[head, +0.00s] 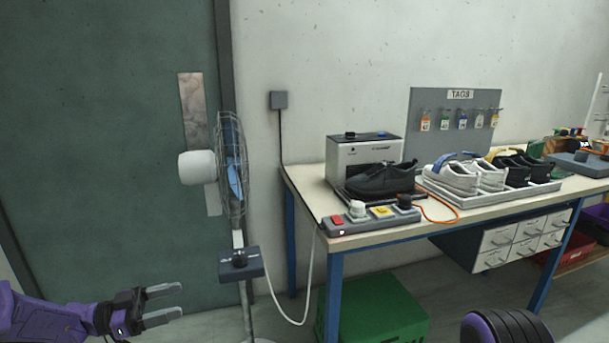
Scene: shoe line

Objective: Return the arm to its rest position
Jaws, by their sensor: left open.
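My left gripper (163,304) is at the lower left of the head view, at the end of my purple arm that comes in from the left edge. Its two grey fingers point right and stand apart, with nothing between them. It is left of the fan's pole and well apart from the workbench in the picture. A rounded purple and black part of mine shows at the bottom right. My right gripper is not in view.
A standing fan (232,180) with a control box (241,263) is right of my left gripper. A green crate (372,312) stands below.

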